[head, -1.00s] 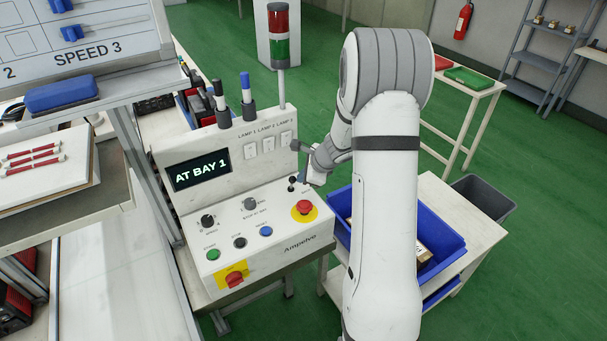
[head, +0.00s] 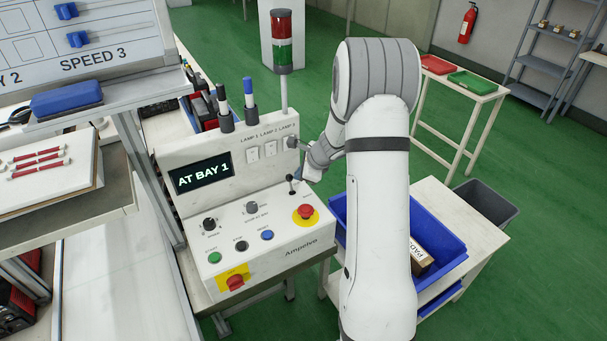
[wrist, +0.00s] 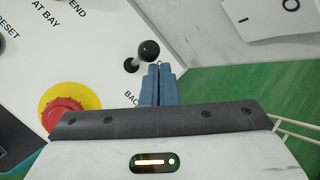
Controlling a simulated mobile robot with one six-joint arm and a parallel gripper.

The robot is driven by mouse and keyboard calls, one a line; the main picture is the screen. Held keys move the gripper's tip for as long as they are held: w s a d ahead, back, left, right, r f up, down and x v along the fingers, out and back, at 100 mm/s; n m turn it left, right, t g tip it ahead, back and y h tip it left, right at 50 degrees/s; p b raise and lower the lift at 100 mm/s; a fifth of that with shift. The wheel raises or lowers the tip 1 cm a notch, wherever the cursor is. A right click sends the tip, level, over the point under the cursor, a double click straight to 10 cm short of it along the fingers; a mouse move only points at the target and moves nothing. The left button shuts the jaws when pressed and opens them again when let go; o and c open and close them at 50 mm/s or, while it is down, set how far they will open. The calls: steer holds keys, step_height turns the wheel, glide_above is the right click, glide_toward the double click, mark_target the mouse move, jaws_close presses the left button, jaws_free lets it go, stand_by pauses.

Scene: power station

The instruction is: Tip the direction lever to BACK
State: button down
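The direction lever (head: 291,184) is a short stick with a black knob at the back right of the console's sloped top. In the head view it looks close to upright. In the wrist view, its black knob (wrist: 149,50) is just beyond my fingertips, with part of a BACK label printed near the fingers. My gripper (wrist: 157,68) has its blue fingers together with nothing between them. It is beside the lever, on its right in the head view (head: 298,180). I cannot tell whether the fingers touch the lever.
The console (head: 245,222) has a red stop button (head: 306,212), coloured push buttons, knobs and a display (head: 203,174) reading AT BAY 1. A signal tower (head: 282,50) rises behind. A blue bin (head: 455,262) stands on a table to the right.

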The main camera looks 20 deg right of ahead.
steer(key=shift+w+a+r+p, duration=0.15)
steer(key=shift+r+p, duration=0.25)
steer(key=shift+r, duration=0.5)
steer(key=shift+a+r, duration=0.1)
steer(key=shift+r, duration=0.1)
steer(key=shift+f, duration=0.15)
steer(key=shift+s+d, duration=0.25)
steer(key=shift+d, duration=0.2)
steer(key=d, duration=0.1)
steer(key=s+d, duration=0.1)
steer(key=shift+d+r, duration=0.2)
steer(key=shift+d, duration=0.1)
step_height(320, 180, up, 10)
steer(key=d, duration=0.2)
steer(key=shift+d, duration=0.15)
